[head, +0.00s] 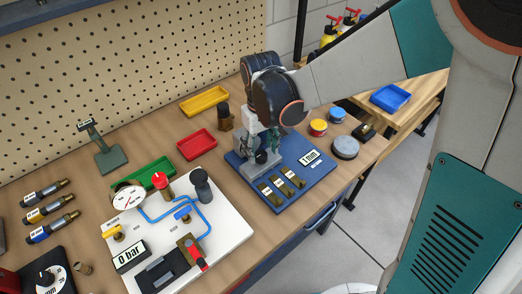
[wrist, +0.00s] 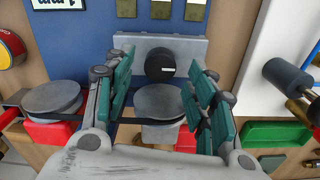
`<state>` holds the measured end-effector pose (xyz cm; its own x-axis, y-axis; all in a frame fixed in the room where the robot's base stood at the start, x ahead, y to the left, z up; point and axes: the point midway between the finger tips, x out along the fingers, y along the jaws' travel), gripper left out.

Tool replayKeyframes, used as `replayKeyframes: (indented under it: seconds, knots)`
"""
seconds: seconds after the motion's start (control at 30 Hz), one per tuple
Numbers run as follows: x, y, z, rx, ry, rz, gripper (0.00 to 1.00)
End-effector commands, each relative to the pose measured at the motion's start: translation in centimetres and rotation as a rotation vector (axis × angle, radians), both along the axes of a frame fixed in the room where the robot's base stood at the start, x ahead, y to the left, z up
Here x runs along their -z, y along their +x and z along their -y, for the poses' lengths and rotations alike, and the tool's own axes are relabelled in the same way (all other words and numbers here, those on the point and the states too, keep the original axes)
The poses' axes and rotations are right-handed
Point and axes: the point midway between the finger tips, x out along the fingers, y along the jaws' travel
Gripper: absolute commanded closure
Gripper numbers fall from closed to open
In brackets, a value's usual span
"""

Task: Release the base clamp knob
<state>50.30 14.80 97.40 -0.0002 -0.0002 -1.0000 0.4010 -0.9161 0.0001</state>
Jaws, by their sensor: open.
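A black round knob (wrist: 160,65) with a small white label sits on the face of a grey clamp block (wrist: 190,45) in the wrist view. In the head view the knob (head: 262,157) shows low on the grey block (head: 247,168) at the left of the blue base plate (head: 300,150). My gripper (wrist: 157,72) is open, its teal-padded fingers reaching to either side of the knob. Gaps show between the pads and the knob, and I see no contact. A grey round disc (wrist: 163,100) lies between the fingers, below the knob in the wrist view.
The blue plate carries several brass-coloured pieces (head: 282,187) and a "1 mm" display (head: 309,158). A white panel (head: 225,225) with gauge, blue tubing and valves stands close at left. Red (head: 197,144), green (head: 148,173) and yellow (head: 204,101) trays lie behind. A grey round tin (head: 345,148) is at right.

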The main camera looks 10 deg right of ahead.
Motion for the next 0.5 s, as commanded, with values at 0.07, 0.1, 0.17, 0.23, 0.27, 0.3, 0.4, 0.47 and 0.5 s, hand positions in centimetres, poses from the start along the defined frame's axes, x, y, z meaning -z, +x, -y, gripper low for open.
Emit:
replayKeyframes:
  seconds: [0.07, 0.1, 0.17, 0.23, 0.27, 0.3, 0.4, 0.47, 0.5]
  knots:
    - [-1.4, 0.0, 0.0, 0.000, 0.000, 0.000, 0.49]
    - [-2.0, -0.1, 0.0, 0.000, 0.000, 0.000, 0.49]
    - [-3.0, -0.1, 0.0, 0.000, 0.000, 0.000, 0.49]
    - [-3.9, 0.0, 0.0, 0.000, 0.000, 0.000, 0.49]
    - [-4.2, 0.0, 0.0, 0.000, 0.000, 0.000, 0.49]
    - [-4.6, 0.0, 0.0, 0.000, 0.000, 0.000, 0.49]
    - [-5.2, -0.1, 0.0, -0.001, 0.000, 0.000, 0.49]
    - [-5.5, -0.1, 0.0, -0.001, 0.000, 0.000, 0.49]
    - [-5.5, -0.1, 0.0, -0.001, 0.000, 0.000, 0.49]
